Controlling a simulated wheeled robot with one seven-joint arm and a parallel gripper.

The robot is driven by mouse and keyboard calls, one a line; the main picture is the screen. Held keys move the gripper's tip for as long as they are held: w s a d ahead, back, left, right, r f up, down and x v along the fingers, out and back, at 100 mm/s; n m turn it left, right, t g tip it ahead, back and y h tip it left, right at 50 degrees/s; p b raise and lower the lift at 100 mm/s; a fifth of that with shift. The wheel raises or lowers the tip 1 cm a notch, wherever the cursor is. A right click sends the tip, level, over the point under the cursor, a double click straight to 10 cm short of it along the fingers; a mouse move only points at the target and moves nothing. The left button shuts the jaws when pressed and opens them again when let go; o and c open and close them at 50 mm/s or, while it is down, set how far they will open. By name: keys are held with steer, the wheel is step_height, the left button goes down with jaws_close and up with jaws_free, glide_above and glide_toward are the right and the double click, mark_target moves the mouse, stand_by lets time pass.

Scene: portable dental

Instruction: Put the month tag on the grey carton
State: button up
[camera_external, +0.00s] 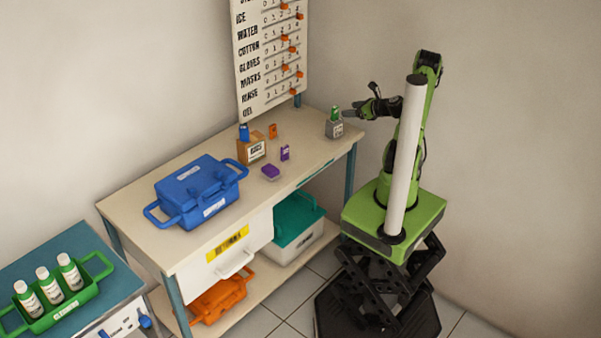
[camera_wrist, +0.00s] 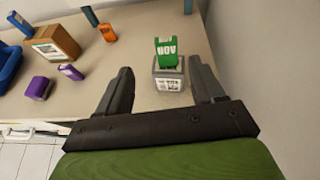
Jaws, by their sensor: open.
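The grey carton (camera_external: 334,130) stands near the far right end of the bench, with a white label on its front. A green tag (camera_external: 335,114) with letters that look like NOV is upright on top of it. In the wrist view the green tag (camera_wrist: 167,52) rests on the grey carton (camera_wrist: 168,80). My gripper (camera_external: 348,113) is open at the carton's right side in the external view. In the wrist view my gripper (camera_wrist: 160,65) has its fingers spread to either side of the carton and tag, with nothing visibly clamped.
A brown carton (camera_external: 251,150) carries a blue tag (camera_external: 244,132). An orange tag (camera_external: 273,131), an upright purple tag (camera_external: 284,153) and a purple block (camera_external: 270,173) stand nearby. A blue case (camera_external: 198,190) fills the bench's left part. A marker board (camera_external: 270,55) rises behind.

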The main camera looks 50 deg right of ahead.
steer(key=s+a+r+n+g+y, duration=0.1)
steer(key=a+r+n+g, duration=0.2)
steer(key=a+n, duration=0.65)
steer(key=s+a+r+n+g+y, duration=0.1)
steer(key=a+r+n+g, duration=0.25)
steer(key=a+n, duration=0.6)
steer(key=s+a+r+n+h, duration=0.1)
steer(key=s+a+r+n, duration=0.2)
steer(key=s+n, duration=0.5)
steer(key=s+a+r+n+g+h, duration=0.1)
steer(key=s+a+r+n, duration=0.2)
steer(key=s+r+n, duration=0.2)
steer(key=s+n, duration=0.3)
steer(key=s, duration=0.2)
steer(key=shift+r, duration=0.15)
steer(key=shift+a, duration=0.1)
steer(key=shift+r+p, duration=0.35)
steer(key=shift+r, duration=0.05)
steer(key=shift+c, duration=0.5)
